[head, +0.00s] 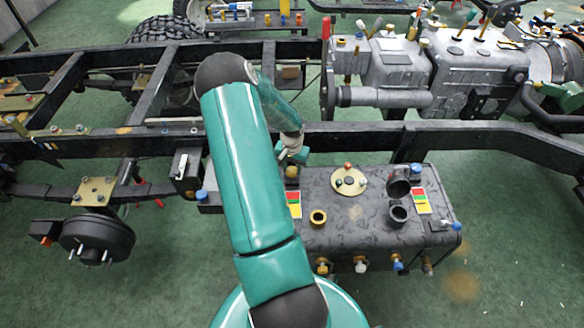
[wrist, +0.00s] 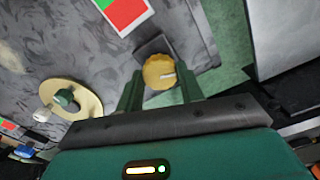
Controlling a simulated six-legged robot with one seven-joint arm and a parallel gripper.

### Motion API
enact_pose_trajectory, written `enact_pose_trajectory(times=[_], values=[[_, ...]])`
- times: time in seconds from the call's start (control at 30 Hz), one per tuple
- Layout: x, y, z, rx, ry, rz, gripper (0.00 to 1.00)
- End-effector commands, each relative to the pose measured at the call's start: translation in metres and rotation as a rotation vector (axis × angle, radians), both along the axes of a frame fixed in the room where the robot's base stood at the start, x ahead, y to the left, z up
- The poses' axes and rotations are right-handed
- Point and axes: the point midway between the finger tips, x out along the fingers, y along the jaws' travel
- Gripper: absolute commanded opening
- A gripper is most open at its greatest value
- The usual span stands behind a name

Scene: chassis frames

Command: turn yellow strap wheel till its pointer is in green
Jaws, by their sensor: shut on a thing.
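The yellow strap wheel (wrist: 155,68) is a small round knob with a pale pointer mark (wrist: 168,76) aimed to the right in the wrist view. My gripper (wrist: 160,86) has one green finger on each side of the wheel and is shut on it. In the head view the wheel (head: 291,172) sits at the tank's upper left corner, just below my gripper (head: 293,155). A card with red and green fields (wrist: 124,12) lies on the tank, up and left of the wheel in the wrist view. The pointer does not aim at this card's green field.
The dark tank (head: 350,235) carries a cream disc (head: 349,181) with small knobs, a brass ring (head: 318,217), black necks (head: 397,215) and a second colour card (head: 421,200). Several taps line its front. The chassis rail (head: 350,137) runs close behind the wheel.

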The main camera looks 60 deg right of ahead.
Motion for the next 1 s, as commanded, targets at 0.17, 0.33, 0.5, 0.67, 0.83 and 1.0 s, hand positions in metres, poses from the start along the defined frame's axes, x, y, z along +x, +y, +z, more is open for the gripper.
enact_pose_trajectory(times=[0.17,0.33,0.5,0.67,0.83,1.0], values=[[0.0001,0.0003,0.0002,0.002,0.0,-0.096,0.14],[0.0001,0.0004,0.0002,0.002,0.0,-0.221,0.14],[0.0002,0.0006,0.0001,0.003,0.0,-0.347,0.14],[0.0004,0.0008,0.0001,0.003,0.0,-0.446,0.14],[0.0005,0.0009,0.0,0.003,0.0,-0.518,0.14],[0.0006,0.001,0.0,0.004,0.0,-0.552,0.14]])
